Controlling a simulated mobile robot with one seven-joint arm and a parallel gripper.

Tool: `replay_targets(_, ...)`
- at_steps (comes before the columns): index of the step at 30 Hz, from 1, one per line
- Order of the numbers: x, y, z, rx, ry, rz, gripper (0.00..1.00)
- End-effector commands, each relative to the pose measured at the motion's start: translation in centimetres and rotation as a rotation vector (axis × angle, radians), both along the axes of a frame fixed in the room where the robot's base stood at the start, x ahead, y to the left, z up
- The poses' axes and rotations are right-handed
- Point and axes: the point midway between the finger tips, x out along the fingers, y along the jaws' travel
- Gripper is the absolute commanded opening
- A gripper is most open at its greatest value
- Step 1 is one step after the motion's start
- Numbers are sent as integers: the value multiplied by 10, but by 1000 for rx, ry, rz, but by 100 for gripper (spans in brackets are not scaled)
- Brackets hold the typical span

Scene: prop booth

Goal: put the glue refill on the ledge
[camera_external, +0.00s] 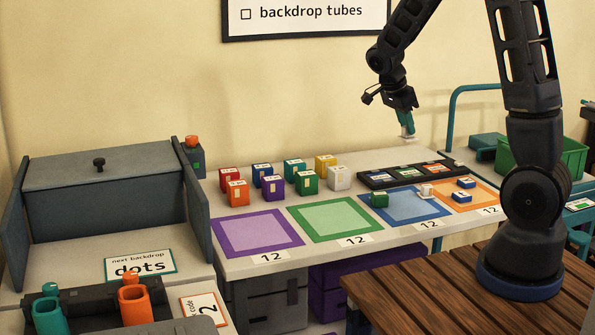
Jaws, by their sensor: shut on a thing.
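My gripper (404,108) is up at the right of centre, above the back of the long pale counter (350,168), pointing down. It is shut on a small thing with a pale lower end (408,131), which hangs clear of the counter. This may be the glue refill, but it is too small to be sure. Teal shows just above the pale end; I cannot tell whether it is part of the held thing or of my fingers. No part is clearly marked as the ledge; the pale counter runs along the wall below my gripper.
Several coloured cubes (273,186) stand at the counter's back. Purple (258,248), green (335,236), blue (392,219) and orange mats lie in front, with small blocks on the right ones. A black tray (375,182) lies behind. A green bin (560,158) stands right; a grey cabinet (100,195) left.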

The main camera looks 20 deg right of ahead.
Motion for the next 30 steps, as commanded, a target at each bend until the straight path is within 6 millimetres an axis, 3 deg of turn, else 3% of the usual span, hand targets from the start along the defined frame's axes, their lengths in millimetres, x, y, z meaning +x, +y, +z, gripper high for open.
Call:
replay_targets(5,22,-2,-19,0,3,203,0)
replay_targets(18,95,-7,-84,1,0,938,0)
replay_targets(30,131,-12,-112,2,-2,1314,0)
